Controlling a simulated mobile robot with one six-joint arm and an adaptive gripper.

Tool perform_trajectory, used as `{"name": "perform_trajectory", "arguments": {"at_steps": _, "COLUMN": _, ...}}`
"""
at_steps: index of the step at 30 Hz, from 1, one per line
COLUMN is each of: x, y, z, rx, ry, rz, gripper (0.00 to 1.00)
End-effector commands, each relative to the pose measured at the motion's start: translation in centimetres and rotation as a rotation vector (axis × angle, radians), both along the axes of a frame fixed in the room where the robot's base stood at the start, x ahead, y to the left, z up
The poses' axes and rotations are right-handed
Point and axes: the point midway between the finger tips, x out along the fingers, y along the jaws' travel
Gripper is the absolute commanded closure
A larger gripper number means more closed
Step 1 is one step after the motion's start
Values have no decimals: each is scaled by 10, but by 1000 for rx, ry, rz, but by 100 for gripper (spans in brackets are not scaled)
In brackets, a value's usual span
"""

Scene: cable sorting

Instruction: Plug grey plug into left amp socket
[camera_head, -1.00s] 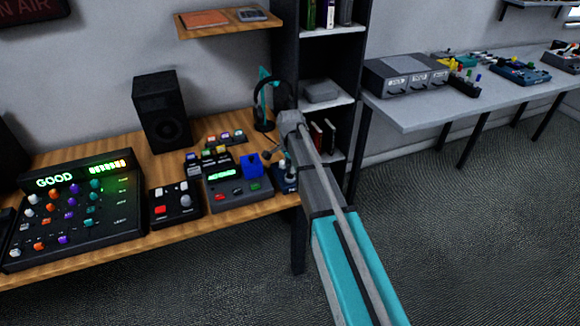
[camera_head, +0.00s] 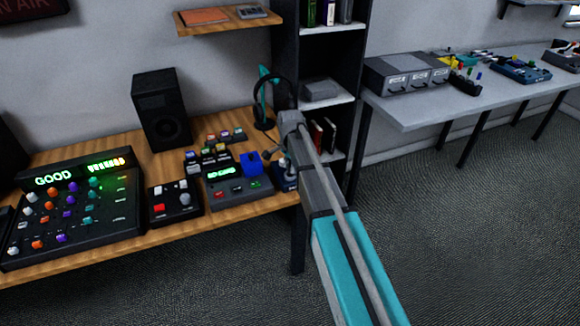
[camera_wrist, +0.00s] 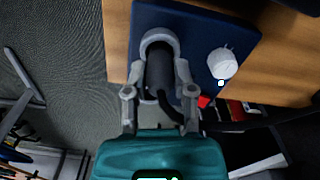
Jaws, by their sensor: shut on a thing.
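My gripper (camera_wrist: 160,95) is shut on the grey plug (camera_wrist: 156,68), a dark cylinder with a black cable curving off to the right. The plug's far end lies at a light grey ring-shaped socket (camera_wrist: 157,34) on a dark blue amp box. The plug lines up with the ring, but how deep it sits cannot be told. The amp (camera_wrist: 195,28) has a white knob (camera_wrist: 223,64) right of the socket. In the head view, the amp (camera_head: 288,184) is at the desk's right end, partly behind my arm; the plug cannot be made out there.
A grey device with a green display and a blue block (camera_head: 252,164) stands left of the amp. A headphone stand (camera_head: 264,105) is behind. The wooden desk (camera_head: 115,257) ends just right of the amp. A mixer (camera_head: 75,215) stands far left.

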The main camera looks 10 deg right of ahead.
Motion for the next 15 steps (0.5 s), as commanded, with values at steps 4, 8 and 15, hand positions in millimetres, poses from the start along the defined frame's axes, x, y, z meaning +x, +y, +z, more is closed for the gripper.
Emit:
{"name": "perform_trajectory", "arguments": {"at_steps": 4, "x": 0, "y": 0, "z": -1, "rx": 0, "ry": 0, "rz": 0, "gripper": 100}}
{"name": "perform_trajectory", "arguments": {"at_steps": 8, "x": 0, "y": 0, "z": -2, "rx": 0, "ry": 0, "rz": 0, "gripper": 100}}
{"name": "perform_trajectory", "arguments": {"at_steps": 15, "x": 0, "y": 0, "z": -6, "rx": 0, "ry": 0, "rz": 0, "gripper": 100}}
